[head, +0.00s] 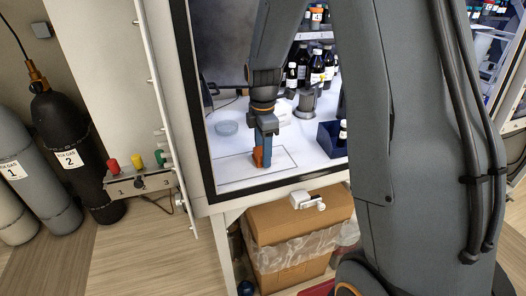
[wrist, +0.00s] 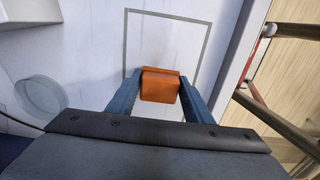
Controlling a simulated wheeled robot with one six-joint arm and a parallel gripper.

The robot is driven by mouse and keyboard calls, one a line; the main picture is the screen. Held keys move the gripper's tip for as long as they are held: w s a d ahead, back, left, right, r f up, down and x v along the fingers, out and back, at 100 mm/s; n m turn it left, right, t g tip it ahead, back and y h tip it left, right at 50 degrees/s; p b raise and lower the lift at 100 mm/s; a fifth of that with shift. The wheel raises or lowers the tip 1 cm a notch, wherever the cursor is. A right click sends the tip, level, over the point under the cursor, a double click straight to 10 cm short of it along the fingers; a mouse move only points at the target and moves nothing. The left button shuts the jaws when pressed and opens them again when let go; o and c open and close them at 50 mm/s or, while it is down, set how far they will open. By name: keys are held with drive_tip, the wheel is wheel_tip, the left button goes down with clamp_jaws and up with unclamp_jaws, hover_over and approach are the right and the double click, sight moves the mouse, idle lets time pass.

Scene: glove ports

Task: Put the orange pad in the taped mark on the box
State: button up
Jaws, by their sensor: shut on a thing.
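The orange pad (head: 258,157) is upright between the fingers of my gripper (head: 264,150), which is shut on it inside the white box. In the wrist view the pad (wrist: 160,86) sits between the two blue fingers of my gripper (wrist: 160,74). The taped mark (head: 235,171) is a thin grey rectangle on the box floor near the front opening. In the wrist view the mark (wrist: 167,15) spreads beyond the pad, and the pad overlaps its nearer part, between its side lines. I cannot tell whether the pad touches the floor.
Dark bottles (head: 316,68) stand behind. A blue bin (head: 329,142) is to the right. The dark front frame (head: 270,188) edges the opening.

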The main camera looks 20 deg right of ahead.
drive_tip(key=o, duration=1)
drive_tip(key=shift+f, duration=0.15)
wheel_tip(320, 180, up, 12)
drive_tip(key=b, duration=0.3)
drive_tip(key=shift+r, duration=0.2)
